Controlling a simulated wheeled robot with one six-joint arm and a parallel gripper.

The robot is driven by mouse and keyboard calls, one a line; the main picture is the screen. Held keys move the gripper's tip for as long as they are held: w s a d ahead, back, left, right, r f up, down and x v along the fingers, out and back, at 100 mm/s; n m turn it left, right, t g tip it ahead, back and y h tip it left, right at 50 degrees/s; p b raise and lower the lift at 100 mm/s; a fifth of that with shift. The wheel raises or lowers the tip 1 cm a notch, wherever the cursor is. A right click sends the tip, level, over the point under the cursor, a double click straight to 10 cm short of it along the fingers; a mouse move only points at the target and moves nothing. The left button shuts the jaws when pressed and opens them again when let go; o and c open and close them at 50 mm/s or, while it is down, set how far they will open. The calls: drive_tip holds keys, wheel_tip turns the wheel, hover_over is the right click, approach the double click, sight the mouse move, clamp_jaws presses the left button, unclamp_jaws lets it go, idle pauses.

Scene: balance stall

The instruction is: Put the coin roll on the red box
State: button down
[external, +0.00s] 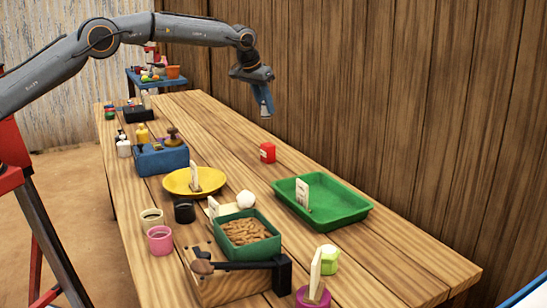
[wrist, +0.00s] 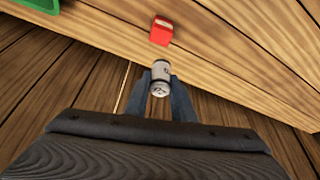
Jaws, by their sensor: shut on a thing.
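The coin roll (wrist: 160,80) is a short pale cylinder with dark markings, seen in the wrist view between the two fingers of my gripper (wrist: 159,93). My gripper is shut on it. In the external view my gripper (external: 265,104) hangs above the far right side of the table, and I cannot make out the roll there. The red box (external: 267,152) stands on the table near its right edge, below and nearer the camera than my gripper. It also shows in the wrist view (wrist: 161,32), just beyond the roll and apart from it.
A green tray (external: 345,210) with a card lies nearer the camera than the red box. A yellow plate (external: 215,181) and a blue box (external: 160,162) are to the left. A wooden wall (external: 420,110) runs along the right side. Bare planks surround the red box.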

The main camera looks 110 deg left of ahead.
drive_tip(key=shift+w+a+r, duration=0.1)
drive_tip(key=shift+w+r, duration=0.05)
drive_tip(key=shift+w, duration=0.15)
drive_tip(key=shift+f, duration=0.2)
drive_tip(key=p, duration=0.2)
hover_over(268, 144)
wheel_tip(268, 144, down, 9)
drive_tip(key=shift+f, duration=0.2)
drive_tip(key=shift+f, duration=0.1)
drive_tip(key=c, duration=1.5)
unclamp_jaws()
